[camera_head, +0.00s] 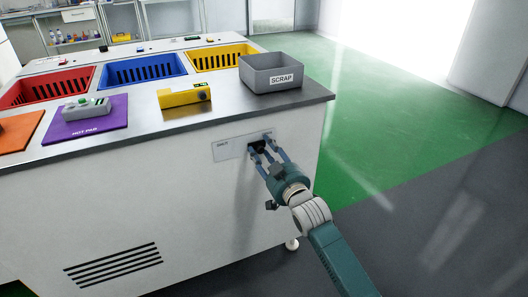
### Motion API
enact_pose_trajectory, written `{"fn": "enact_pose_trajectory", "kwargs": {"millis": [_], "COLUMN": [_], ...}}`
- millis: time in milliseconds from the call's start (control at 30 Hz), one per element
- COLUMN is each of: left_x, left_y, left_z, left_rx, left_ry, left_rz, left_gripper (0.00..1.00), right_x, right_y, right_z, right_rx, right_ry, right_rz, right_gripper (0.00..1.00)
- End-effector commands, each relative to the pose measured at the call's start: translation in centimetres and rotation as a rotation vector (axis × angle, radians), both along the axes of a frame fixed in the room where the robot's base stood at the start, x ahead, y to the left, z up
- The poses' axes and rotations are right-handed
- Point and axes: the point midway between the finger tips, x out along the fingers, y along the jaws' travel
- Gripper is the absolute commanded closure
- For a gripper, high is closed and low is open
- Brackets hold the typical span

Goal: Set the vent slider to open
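A pale plate (228,150) with small lettering, too small to read, is set on the white front wall of the bench, near its right end. A black knob (257,147), which looks like the vent slider's handle, sits towards the plate's right side. My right gripper (262,146) reaches up to the plate, its fingers on either side of the knob. I cannot tell whether they press on it. The fingers hide part of the plate's right side, so the slider's position is unclear. My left gripper is out of view.
A slotted grille (113,265) is low on the bench wall. On top stand a grey SCRAP bin (270,88), a yellow device (184,102), a purple mat (88,127) with a grey-green device (82,108), and red, blue and yellow crates. Floor to the right is clear.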

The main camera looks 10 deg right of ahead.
Motion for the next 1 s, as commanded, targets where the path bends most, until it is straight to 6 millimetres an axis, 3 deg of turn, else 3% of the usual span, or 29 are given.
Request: {"fn": "enact_pose_trajectory", "kwargs": {"millis": [233, 500, 700, 1000], "left_x": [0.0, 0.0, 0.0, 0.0], "left_y": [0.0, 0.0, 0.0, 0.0], "left_z": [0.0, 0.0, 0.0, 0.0], "left_rx": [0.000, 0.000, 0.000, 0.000], "left_ry": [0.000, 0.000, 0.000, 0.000], "left_rz": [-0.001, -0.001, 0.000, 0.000], "left_gripper": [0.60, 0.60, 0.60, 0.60], "right_x": [-2.0, -7.5, -10.4, -11.4], "right_y": [-0.6, -2.5, -3.5, -3.8], "right_z": [-0.3, -0.3, -0.2, 0.0], "right_rx": [-0.001, -0.001, 0.000, 0.000], "right_ry": [0.003, 0.003, 0.001, -0.001], "right_rz": [0.000, -0.001, -0.001, -0.002], "right_gripper": [0.61, 0.61, 0.61, 0.61]}}
